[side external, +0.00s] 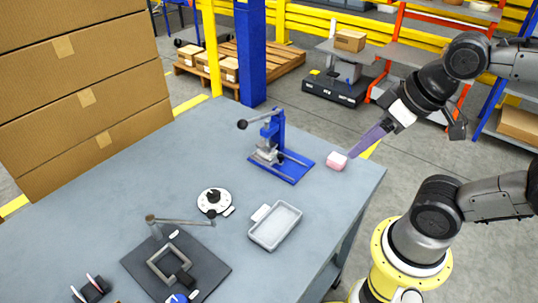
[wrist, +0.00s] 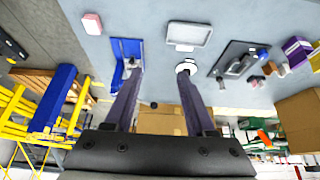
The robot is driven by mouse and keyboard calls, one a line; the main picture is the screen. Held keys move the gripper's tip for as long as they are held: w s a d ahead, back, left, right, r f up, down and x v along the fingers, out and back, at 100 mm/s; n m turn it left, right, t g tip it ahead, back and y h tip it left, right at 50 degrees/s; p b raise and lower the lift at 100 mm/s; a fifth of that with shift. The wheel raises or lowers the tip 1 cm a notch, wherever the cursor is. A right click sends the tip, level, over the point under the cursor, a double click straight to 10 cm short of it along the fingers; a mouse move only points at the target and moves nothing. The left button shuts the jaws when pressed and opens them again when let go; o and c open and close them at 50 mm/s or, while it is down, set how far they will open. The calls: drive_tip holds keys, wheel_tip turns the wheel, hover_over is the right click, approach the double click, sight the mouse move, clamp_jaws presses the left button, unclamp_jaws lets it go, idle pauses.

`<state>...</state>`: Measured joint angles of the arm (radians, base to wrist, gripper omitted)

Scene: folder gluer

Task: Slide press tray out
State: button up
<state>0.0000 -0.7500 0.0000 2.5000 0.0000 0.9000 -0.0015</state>
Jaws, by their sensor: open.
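A blue lever press (side external: 272,148) stands on the grey table, with a flat blue base and a dark lever knob. A grey metal part sits low on it; I cannot tell whether that is the press tray. The press also shows in the wrist view (wrist: 127,50), partly hidden by a finger. A separate shallow light-grey tray (side external: 275,227) lies on the table nearer the front; it also shows in the wrist view (wrist: 188,35). My gripper (side external: 356,151) is open and empty, above the table's right edge, right of the press. Its two long fingers (wrist: 160,70) are apart in the wrist view.
A pink block (side external: 337,161) sits near the fingertips. A white round dial (side external: 214,201) and a dark plate with a square frame and arm (side external: 172,264) are farther left. Stacked cardboard boxes (side external: 85,90) stand behind left. A blue post (side external: 251,55) rises behind the table.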

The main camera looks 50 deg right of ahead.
drive_tip(key=w+r+n, duration=0.4)
drive_tip(key=w+r, duration=0.1)
drive_tip(key=w, duration=0.3)
drive_tip(key=g, duration=0.6)
hover_over(281, 155)
wheel_tip(281, 155, down, 14)
wheel_tip(281, 155, down, 14)
drive_tip(key=shift+f, duration=0.1)
drive_tip(key=shift+n, duration=0.3)
clamp_jaws()
drive_tip(key=shift+w, duration=0.1)
